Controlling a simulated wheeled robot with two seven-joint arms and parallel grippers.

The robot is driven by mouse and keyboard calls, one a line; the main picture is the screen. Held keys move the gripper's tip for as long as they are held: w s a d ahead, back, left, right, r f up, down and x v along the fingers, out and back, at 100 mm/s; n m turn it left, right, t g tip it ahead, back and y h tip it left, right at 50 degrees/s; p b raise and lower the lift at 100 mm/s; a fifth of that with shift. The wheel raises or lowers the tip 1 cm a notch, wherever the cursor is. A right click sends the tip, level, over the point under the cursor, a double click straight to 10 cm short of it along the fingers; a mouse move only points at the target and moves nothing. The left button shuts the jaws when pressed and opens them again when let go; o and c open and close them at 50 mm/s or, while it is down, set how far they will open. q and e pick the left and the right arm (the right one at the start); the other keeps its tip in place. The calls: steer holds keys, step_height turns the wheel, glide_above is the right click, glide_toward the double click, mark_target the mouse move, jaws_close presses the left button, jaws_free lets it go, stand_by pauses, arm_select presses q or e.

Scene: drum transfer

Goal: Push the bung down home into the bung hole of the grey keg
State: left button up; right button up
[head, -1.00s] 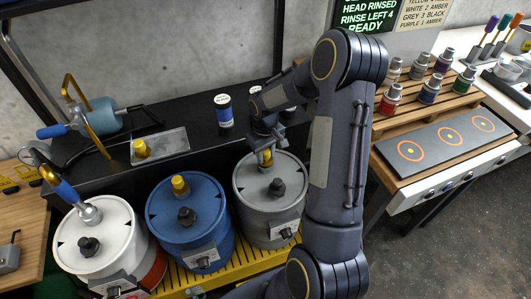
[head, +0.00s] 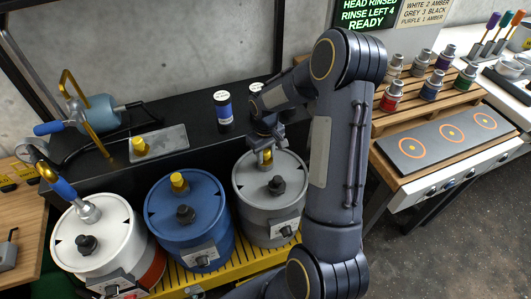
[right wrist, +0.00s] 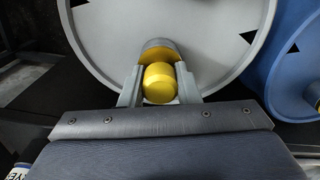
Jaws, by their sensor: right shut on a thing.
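The grey keg (head: 258,205) stands rightmost of three kegs, with a dark knob on its lid. The yellow bung (right wrist: 159,84) is at the bung hole near the lid's rim, and its lower end meets a rounded collar in the right wrist view. How deep it sits is hard to tell. My right gripper (head: 265,158) is over the far part of the grey lid. Its two fingers are shut on the bung, one on each side (right wrist: 158,88). In the head view the fingers partly hide the bung (head: 267,156). My left gripper is not in view.
A blue keg (head: 205,222) with a yellow bung and a white keg (head: 75,257) with a nozzle in it stand to the left. Behind them a black bench bears a metal tray (head: 173,141) with another yellow bung. Small bottles stand on a wooden rack (head: 445,70) at right.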

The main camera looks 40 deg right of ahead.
mark_target(266, 150)
steer(key=shift+f, duration=0.15)
steer(key=o, duration=1.1)
steer(key=shift+s+a, duration=0.1)
steer(key=shift+s, duration=0.05)
steer(key=shift+o, duration=0.2)
step_height(266, 150, up, 8)
steer(key=shift+r, duration=0.1)
steer(key=s+a+r+t+y, duration=0.2)
steer(key=s+a+r+t, duration=0.1)
steer(key=s+a+r, duration=0.7)
steer(key=s+a+r+m+t+y, duration=0.1)
steer(key=s+a+t, duration=0.1)
steer(key=s+a, duration=0.4)
steer(key=s, duration=0.4)
steer(key=shift+s+a+r+t+y+p, duration=0.3)
steer(key=shift+a+y+p, duration=0.05)
steer(key=shift+y, duration=0.05)
